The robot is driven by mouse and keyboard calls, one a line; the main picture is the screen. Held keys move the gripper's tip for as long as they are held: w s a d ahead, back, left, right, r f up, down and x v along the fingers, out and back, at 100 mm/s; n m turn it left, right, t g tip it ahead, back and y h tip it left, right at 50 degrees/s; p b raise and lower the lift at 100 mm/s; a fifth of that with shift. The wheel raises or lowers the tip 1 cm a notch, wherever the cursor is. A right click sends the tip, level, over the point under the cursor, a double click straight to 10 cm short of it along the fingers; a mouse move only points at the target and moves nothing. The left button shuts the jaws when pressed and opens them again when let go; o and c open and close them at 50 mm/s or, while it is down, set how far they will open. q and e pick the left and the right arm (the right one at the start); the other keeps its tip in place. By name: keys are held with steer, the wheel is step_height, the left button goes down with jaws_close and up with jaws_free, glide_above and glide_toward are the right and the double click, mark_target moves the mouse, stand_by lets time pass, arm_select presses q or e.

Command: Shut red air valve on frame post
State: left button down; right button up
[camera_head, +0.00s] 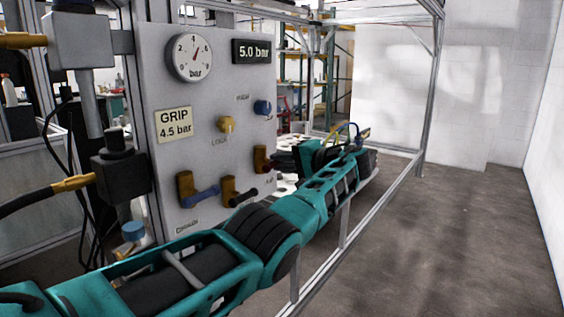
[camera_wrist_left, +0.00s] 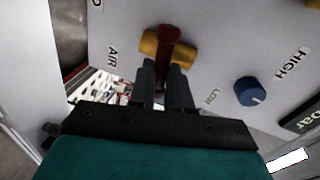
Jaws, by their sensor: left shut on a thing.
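The red air valve handle (camera_head: 261,155) is on the right edge of the grey panel, beside the AIR label. In the left wrist view the red handle (camera_wrist_left: 167,47) appears to lie across its brass body (camera_wrist_left: 149,43) and points down between my fingers. My left gripper (camera_head: 280,161) is at the valve in the head view. In the left wrist view its two dark fingers (camera_wrist_left: 163,72) are shut on the handle, one on each side. My right gripper is not in view.
A blue-handled valve (camera_head: 200,196) and a black-handled valve (camera_head: 240,195) sit left of the red one, close above my left arm. A yellow knob (camera_head: 225,124) and a blue knob (camera_head: 262,107) are higher up. Metal frame rails (camera_head: 345,222) run behind my arm.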

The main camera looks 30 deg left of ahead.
arm_select(q)
steer(key=shift+f+m+b, duration=0.15)
steer(key=shift+m+b, duration=0.2)
steer(key=shift+m, duration=0.15)
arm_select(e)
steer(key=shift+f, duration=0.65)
arm_select(q)
steer(key=c, duration=1.1)
jaws_free()
